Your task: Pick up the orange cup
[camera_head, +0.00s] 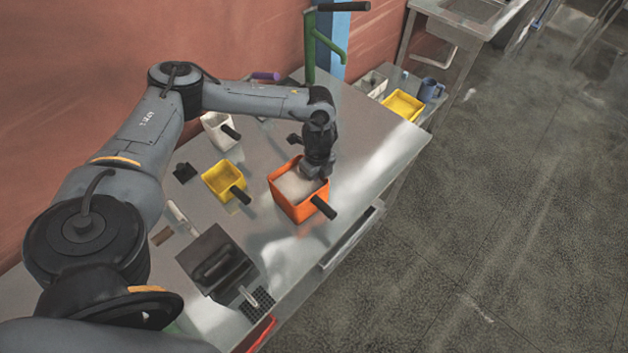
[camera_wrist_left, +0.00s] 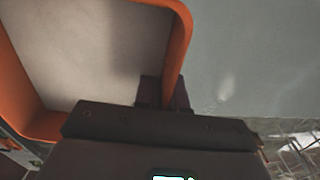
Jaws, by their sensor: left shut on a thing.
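The orange cup (camera_head: 296,208) is a square-sided container with a black handle (camera_head: 323,207). It is at the middle of the metal table, and pale powder (camera_head: 297,186) shows inside it. My left gripper (camera_head: 313,174) is at the cup's right rim, pointing down. In the left wrist view the gripper (camera_wrist_left: 163,92) is shut on the orange rim (camera_wrist_left: 180,40), with the pale contents to the left of it. I cannot tell whether the cup's base touches the table. My right gripper is not in view.
A yellow cup (camera_head: 222,181) and a white cup (camera_head: 215,132) stand to the left. A dark box (camera_head: 216,262) is at the lower left. A green stand (camera_head: 310,48) rises at the back. A yellow tray (camera_head: 403,105) is at the right. The table's front edge is close.

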